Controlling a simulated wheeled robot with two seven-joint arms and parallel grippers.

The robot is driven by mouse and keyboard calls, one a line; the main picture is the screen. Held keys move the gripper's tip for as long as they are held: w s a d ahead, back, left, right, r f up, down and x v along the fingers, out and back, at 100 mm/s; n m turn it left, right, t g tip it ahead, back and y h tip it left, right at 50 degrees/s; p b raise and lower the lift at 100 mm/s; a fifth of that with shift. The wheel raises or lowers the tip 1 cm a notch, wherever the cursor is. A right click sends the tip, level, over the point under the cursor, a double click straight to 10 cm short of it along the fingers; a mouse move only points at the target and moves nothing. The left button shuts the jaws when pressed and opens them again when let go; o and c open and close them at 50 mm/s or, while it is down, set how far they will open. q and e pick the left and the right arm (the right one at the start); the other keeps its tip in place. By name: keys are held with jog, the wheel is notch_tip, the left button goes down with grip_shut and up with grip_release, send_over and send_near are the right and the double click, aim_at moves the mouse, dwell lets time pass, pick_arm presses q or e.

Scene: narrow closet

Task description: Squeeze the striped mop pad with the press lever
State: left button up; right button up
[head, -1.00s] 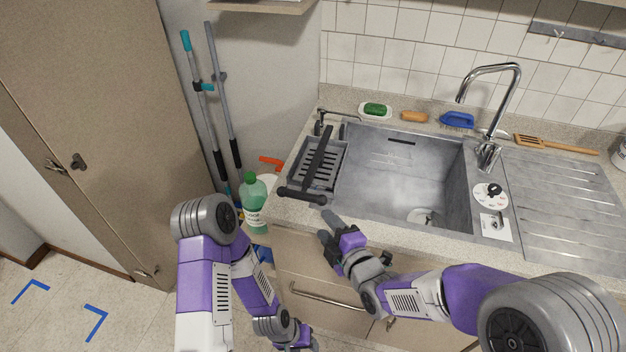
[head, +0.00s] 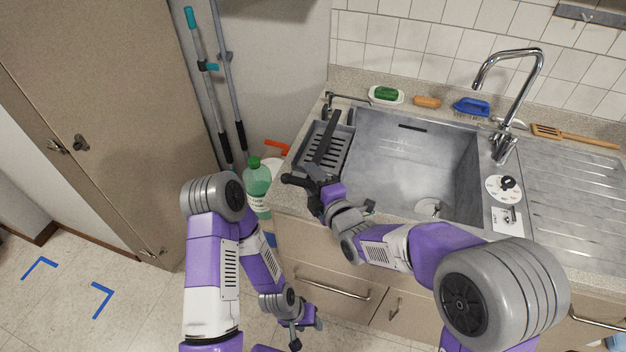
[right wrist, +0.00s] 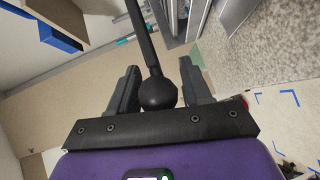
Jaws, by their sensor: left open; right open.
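The black press lever (head: 325,138) lies across the grey slotted wringer tray (head: 342,150) at the left end of the sink. Its front end has a dark handle (head: 292,180). My right gripper (head: 313,184) is at this handle, over the counter's front edge. In the right wrist view, my right gripper (right wrist: 160,68) is open, with the lever's bar and rounded end (right wrist: 158,92) between its fingers; I cannot tell if they touch. My left gripper (head: 307,334) is open and empty, low in front of the cabinet. I cannot make out the striped mop pad.
The sink basin (head: 410,175) is empty, with a tall faucet (head: 515,85) on its right. A green bottle (head: 257,188) stands left of the counter, near leaning poles (head: 208,90). A green sponge on a dish (head: 386,94) and brushes line the back.

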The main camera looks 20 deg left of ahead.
grip_shut()
